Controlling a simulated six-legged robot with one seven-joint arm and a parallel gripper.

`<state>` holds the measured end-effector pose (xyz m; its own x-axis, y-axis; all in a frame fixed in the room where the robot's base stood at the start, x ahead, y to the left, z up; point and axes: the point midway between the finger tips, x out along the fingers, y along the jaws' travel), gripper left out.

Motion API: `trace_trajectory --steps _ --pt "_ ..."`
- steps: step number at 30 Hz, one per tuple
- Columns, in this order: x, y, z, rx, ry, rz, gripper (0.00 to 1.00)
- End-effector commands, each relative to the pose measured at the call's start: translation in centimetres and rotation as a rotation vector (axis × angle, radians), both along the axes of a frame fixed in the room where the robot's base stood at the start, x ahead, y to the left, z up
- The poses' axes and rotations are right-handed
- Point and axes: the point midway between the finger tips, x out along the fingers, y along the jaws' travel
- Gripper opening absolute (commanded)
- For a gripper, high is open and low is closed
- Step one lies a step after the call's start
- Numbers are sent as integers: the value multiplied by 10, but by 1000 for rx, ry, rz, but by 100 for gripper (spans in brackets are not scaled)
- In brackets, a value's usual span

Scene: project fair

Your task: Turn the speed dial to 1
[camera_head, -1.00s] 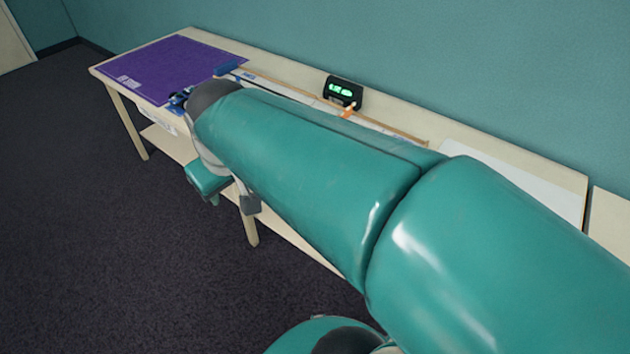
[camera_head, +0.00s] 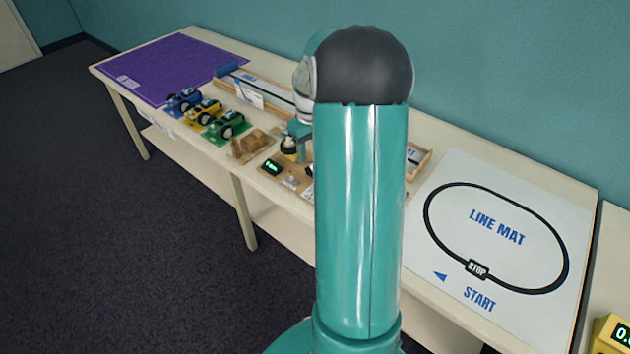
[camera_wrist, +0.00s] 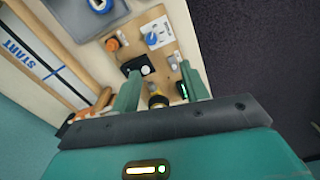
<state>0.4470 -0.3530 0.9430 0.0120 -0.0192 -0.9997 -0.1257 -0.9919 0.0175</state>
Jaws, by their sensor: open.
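In the wrist view a blue dial (camera_wrist: 154,39) sits on a white plate with small marks, on a wooden board (camera_wrist: 180,50); its setting is too small to read. Another blue dial (camera_wrist: 100,4) is at the top edge, cut off; I cannot tell which is the speed dial. My gripper (camera_wrist: 161,86) is open, its two teal fingers apart, with a black and yellow part (camera_wrist: 157,100) seen between them. I cannot tell whether they touch it. The dials lie beyond the fingertips. In the head view my gripper is partly hidden by my arm.
An orange knob (camera_wrist: 112,44) and a black box with a white button (camera_wrist: 138,66) are near the dial. In the head view, several toy cars (camera_head: 205,110), a purple mat (camera_head: 165,68), a wooden track (camera_head: 270,88) and a line mat (camera_head: 495,265) lie on the table.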

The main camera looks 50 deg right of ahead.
Motion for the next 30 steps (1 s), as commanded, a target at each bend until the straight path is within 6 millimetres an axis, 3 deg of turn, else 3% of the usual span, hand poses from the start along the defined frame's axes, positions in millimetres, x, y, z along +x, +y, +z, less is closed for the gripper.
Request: trace_trajectory --steps 3,6,11,24,30 --pt "-3 -18 -16 16 10 -6 45" --pt "-4 -23 -22 21 12 -7 45" --pt "-4 -23 -39 22 15 -7 45" --pt "-4 -24 -124 22 15 -6 45" --pt "-3 -24 -150 21 13 -7 45"
